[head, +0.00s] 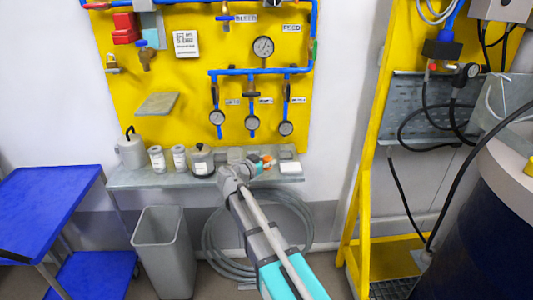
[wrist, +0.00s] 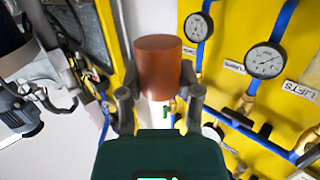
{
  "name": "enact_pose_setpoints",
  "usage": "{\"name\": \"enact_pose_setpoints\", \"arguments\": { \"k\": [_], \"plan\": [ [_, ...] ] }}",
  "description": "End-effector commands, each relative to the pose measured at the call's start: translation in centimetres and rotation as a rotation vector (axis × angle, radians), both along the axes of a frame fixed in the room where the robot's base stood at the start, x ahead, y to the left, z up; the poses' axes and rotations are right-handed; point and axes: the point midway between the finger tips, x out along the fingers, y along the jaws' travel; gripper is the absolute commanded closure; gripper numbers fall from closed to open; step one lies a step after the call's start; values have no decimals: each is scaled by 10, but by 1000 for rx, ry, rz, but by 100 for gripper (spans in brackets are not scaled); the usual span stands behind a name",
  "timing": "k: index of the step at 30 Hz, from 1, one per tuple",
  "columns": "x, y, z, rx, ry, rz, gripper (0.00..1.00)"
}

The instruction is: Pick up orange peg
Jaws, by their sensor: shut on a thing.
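The orange peg (wrist: 158,62) is a brownish-orange cylinder between the two fingers of my gripper (wrist: 158,82) in the wrist view. In the head view my gripper (head: 245,166) is over the grey shelf (head: 130,178), in front of the yellow panel. A small orange patch (head: 267,160) shows just right of the gripper there; I cannot tell whether it is the held peg. The gripper hides part of the shelf.
Gauges (head: 285,128) and blue pipes hang above. A grey bin (head: 163,250) and coiled hose (head: 295,225) are below. A blue cart (head: 45,210) stands left.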

Motion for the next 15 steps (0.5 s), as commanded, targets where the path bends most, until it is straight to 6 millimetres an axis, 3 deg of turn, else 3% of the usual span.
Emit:
{"name": "enact_pose_setpoints", "arguments": {
  "k": [1, 6, 15],
  "plan": [
    [-19, -1, 0, 0, 0, 2, 100],
    [-59, -2, 0, 0, 0, 1, 100],
    [-109, -1, 0, 0, 0, 1, 100]
  ]
}}
